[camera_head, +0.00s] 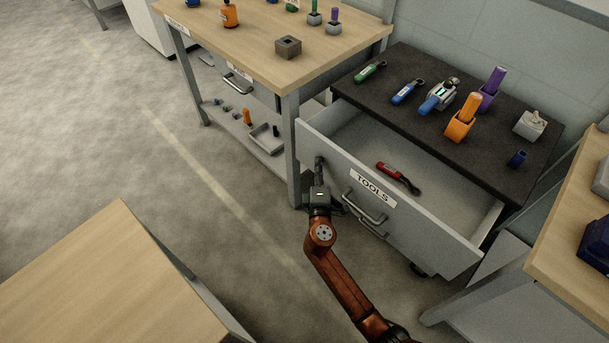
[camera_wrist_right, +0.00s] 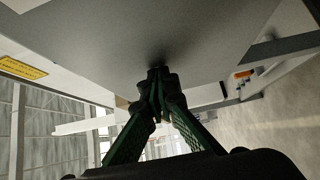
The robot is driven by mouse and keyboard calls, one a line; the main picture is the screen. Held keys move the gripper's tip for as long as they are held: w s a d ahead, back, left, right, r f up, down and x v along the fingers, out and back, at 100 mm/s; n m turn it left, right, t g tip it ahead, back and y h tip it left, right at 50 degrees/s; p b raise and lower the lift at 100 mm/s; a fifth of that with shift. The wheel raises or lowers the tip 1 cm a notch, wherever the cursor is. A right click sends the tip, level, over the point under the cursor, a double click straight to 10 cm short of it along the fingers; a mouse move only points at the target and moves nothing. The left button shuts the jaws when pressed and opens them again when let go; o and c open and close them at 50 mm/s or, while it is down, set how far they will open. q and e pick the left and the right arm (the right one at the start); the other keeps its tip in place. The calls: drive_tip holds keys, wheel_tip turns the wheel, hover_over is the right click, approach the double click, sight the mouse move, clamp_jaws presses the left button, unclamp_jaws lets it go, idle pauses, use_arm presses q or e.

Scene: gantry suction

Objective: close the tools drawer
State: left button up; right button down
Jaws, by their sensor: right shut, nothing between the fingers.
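The tools drawer (camera_head: 425,240) is pulled out of the black-topped cabinet (camera_head: 460,150), with its grey front standing away from the cabinet. Its front carries a TOOLS label (camera_head: 373,188) and a bar handle (camera_head: 362,208). A red-handled tool (camera_head: 397,176) lies inside on the drawer floor. My right gripper (camera_head: 319,163) is shut and empty, at the left part of the drawer front, left of the label. In the right wrist view the closed fingertips (camera_wrist_right: 156,75) meet or nearly meet the grey drawer panel (camera_wrist_right: 130,35), with a dark shadow at the tips. My left gripper is not in view.
A wooden workbench (camera_head: 270,70) with a lower shelf stands close left of the drawer; its front leg (camera_head: 291,150) is near my gripper. Several tools and holders stand on the black top. Wooden tables are at the lower left (camera_head: 110,290) and right (camera_head: 580,215). Floor in front is clear.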

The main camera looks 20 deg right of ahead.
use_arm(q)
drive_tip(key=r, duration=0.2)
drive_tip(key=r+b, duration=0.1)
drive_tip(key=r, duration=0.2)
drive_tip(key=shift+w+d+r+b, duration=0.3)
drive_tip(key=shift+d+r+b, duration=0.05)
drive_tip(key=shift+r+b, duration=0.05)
use_arm(e)
drive_tip(key=w+d, duration=0.3)
drive_tip(key=d, duration=0.6)
drive_tip(key=w+d, duration=0.4)
drive_tip(key=d, duration=0.5)
drive_tip(key=shift+w+d+r, duration=0.1)
drive_tip(key=shift+r, duration=0.05)
use_arm(q)
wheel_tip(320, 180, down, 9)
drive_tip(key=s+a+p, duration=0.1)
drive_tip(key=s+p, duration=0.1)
drive_tip(key=p, duration=0.1)
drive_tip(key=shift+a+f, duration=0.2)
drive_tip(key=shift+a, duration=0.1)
use_arm(e)
drive_tip(key=s+a, duration=0.8)
drive_tip(key=s, duration=0.2)
drive_tip(key=shift+s+a+f, duration=0.2)
drive_tip(key=shift+s+a, duration=0.05)
drive_tip(key=shift+s, duration=0.1)
